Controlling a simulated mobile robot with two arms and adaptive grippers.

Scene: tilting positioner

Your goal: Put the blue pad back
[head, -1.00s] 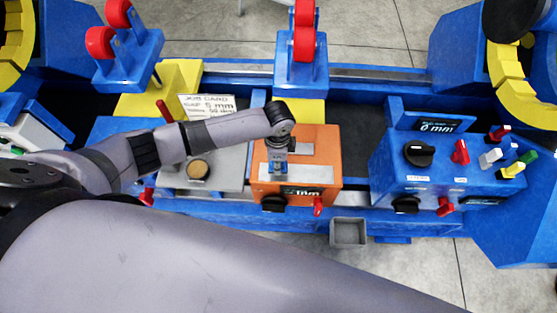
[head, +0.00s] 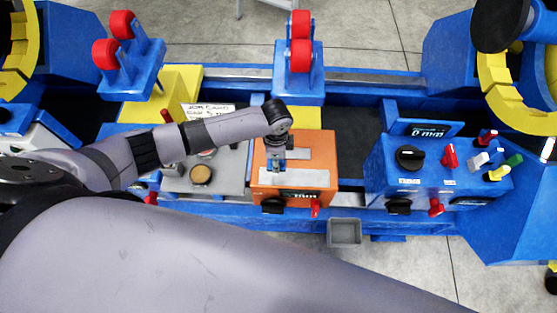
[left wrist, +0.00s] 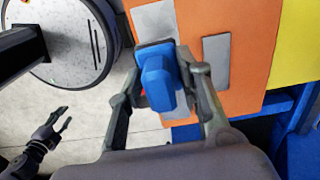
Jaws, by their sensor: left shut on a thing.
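The blue pad (left wrist: 157,82) is a small block with a raised grip on a flat base. My left gripper (head: 277,157) is shut on it, with one finger on each side in the left wrist view. The pad is over the front-left part of the orange box (head: 326,163), in line with a long pale grey plate (head: 300,178). I cannot tell whether the pad touches the plate. A second grey plate (left wrist: 216,62) on the box is bare. My right gripper (left wrist: 62,126) shows small at the lower left of the left wrist view, fingers apart and empty.
A grey panel with a tan round button (head: 201,175) is left of the box. A blue control box (head: 430,172) with knobs and levers is to the right. A black knob (head: 273,206) and red lever (head: 315,208) are on the orange box's front. A grey bin (head: 344,232) is below.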

